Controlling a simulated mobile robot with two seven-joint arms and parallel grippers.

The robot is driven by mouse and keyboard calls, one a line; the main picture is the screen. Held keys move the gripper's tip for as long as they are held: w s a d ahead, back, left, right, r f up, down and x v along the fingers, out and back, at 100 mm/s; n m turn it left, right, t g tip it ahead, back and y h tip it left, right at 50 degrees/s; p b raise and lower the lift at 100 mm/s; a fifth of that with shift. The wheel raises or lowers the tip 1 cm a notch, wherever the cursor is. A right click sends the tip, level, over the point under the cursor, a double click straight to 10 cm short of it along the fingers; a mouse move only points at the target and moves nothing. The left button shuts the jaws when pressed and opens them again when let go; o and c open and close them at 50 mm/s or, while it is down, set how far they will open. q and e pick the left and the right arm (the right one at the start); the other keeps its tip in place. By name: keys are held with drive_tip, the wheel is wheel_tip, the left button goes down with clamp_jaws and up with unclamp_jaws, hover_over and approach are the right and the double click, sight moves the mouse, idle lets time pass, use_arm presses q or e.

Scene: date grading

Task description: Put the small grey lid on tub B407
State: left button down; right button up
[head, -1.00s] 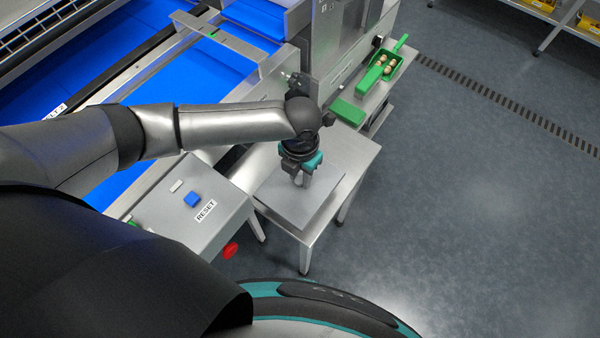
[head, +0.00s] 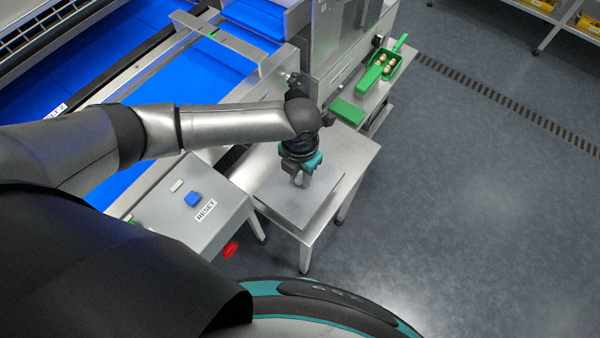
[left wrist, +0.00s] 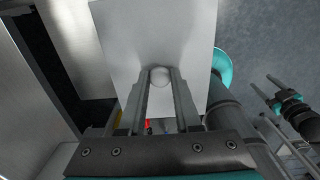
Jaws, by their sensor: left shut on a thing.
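The small grey lid (head: 277,195) looks like the flat, square, light grey plate over the low metal table in the head view. It fills the upper middle of the left wrist view (left wrist: 150,35). My left gripper (head: 301,184) points down at the lid's middle. In the left wrist view its fingers are shut on a round pale knob (left wrist: 160,75) that appears to belong to the lid. I cannot tell whether the lid rests on the table or hangs just above it. No tub marked B407 can be made out. My right gripper (left wrist: 264,83) shows at the right, open and empty.
The low metal table (head: 352,158) stands beside a grey control box (head: 180,215) with a blue button and a RESET label. A green scoop (head: 384,68) with several dates and a green block (head: 347,111) lie behind. Open floor (head: 470,210) is at right.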

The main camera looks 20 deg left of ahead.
use_arm(q)
drive_tip(key=shift+f+b, duration=0.35)
drive_tip(key=shift+f, duration=0.25)
idle(0.3)
drive_tip(key=shift+c, duration=0.6)
unclamp_jaws()
wheel_tip(320, 180, up, 7)
drive_tip(key=p, duration=0.7)
drive_tip(key=shift+r, duration=0.1)
idle(0.4)
drive_tip(key=shift+s, duration=0.1)
